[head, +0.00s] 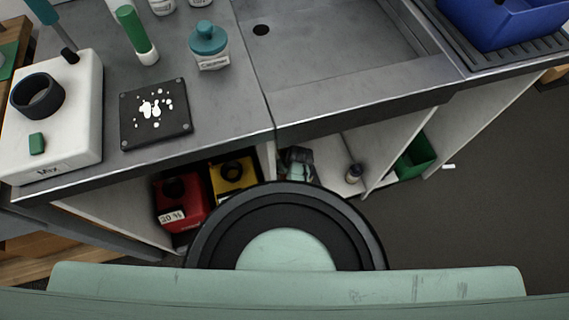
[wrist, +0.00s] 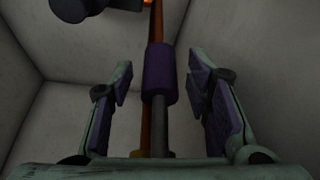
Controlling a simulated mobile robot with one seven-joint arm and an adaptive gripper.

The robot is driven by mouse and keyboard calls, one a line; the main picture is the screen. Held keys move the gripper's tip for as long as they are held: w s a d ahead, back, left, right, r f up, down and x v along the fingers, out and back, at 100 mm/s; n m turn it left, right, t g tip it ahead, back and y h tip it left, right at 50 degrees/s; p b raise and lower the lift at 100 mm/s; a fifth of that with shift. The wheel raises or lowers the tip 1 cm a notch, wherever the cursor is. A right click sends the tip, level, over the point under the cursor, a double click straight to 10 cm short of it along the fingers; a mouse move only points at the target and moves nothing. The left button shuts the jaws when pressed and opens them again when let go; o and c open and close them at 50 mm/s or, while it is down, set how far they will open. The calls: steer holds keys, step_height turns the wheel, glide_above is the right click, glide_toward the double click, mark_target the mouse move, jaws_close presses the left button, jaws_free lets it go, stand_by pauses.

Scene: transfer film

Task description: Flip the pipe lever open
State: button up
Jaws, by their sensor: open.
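In the wrist view, the two fingers of my gripper (wrist: 160,98) stand apart, one on each side. Between them is a dark purple sleeve (wrist: 159,73) on a grey rod (wrist: 160,125), probably the lever's handle. There is a visible gap on both sides, and neither finger appears to touch it. An orange-brown pipe (wrist: 156,22) runs upright behind and above the sleeve. How the lever joins the pipe cannot be made out. My gripper does not show in the head view.
Pale walls (wrist: 270,60) close in around the gripper. A dark rounded object (wrist: 72,8) is at upper left. In the head view, a red box (head: 182,200), a yellow box (head: 232,176) and a green bin (head: 414,158) sit under the counter (head: 330,112).

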steer(key=shift+c, duration=0.3)
jaws_close()
stand_by(0.3)
stand_by(0.3)
